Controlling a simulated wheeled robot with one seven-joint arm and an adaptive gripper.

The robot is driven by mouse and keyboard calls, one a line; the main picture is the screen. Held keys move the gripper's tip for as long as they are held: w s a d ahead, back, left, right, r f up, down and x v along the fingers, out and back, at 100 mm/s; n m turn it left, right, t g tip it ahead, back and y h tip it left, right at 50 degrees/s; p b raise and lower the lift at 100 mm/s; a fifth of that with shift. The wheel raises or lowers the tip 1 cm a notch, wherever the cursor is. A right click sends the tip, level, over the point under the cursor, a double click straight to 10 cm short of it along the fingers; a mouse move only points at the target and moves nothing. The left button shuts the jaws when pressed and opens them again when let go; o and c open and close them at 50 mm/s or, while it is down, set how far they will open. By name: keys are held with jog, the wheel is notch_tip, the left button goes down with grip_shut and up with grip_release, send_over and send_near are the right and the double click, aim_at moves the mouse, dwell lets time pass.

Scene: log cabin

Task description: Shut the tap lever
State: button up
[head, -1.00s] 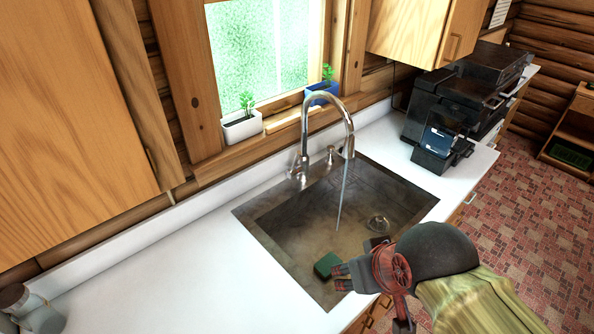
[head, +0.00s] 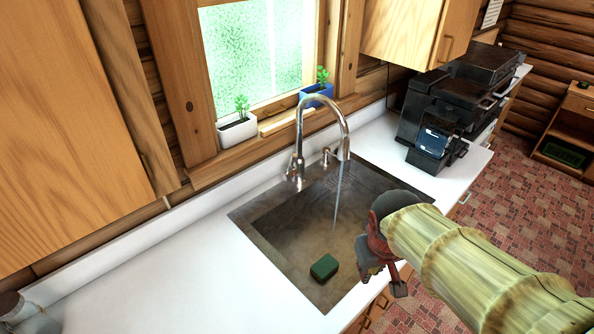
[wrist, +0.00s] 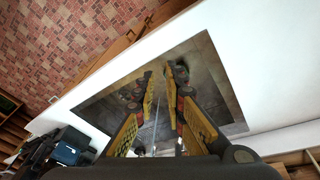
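The chrome tap (head: 348,130) stands behind the sink (head: 252,226), its tall spout arched over the basin. A stream of water (head: 338,195) runs from it. The small tap lever (head: 293,166) is at the left side of the tap's base. My gripper (head: 372,265) is above the sink's front right edge, apart from the tap and lever, with my arm covering part of it. In the wrist view my gripper (wrist: 163,76) has its two fingers spread with nothing held between them. The lever cannot be made out in the wrist view.
A green sponge (head: 324,267) lies in the basin. Two potted plants, one white (head: 238,130) and one blue (head: 317,94), stand on the windowsill behind. Dark appliances (head: 450,115) stand on the counter to the right. The white counter (head: 160,270) left of the sink is mostly clear.

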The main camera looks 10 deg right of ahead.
jog(key=w+d+f+n, duration=0.2)
jog(key=w+d, duration=0.1)
jog(key=w, duration=0.1)
jog(key=w+d+f+n+h, duration=0.1)
jog(key=w+d+f+n, duration=0.1)
jog(key=w, duration=0.2)
jog(key=w+d+f+n+t, duration=0.1)
jog(key=w+d+f+n, duration=0.2)
jog(key=shift+w+d+h, duration=0.3)
jog(key=shift+w, duration=0.1)
grip_shut()
jog(key=w+d+f+n+t, duration=0.2)
jog(key=w+f+n, duration=0.1)
jog(key=w+n, duration=0.35)
jog(key=n+t+y, duration=0.7)
jog(key=n, duration=1.9)
send_near(290, 168)
jog(key=w+f, duration=0.2)
jog(key=w, duration=0.1)
jog(key=shift+w+a+r, duration=0.2)
jog(key=shift+w+a, duration=0.2)
jog(key=shift+a, duration=0.1)
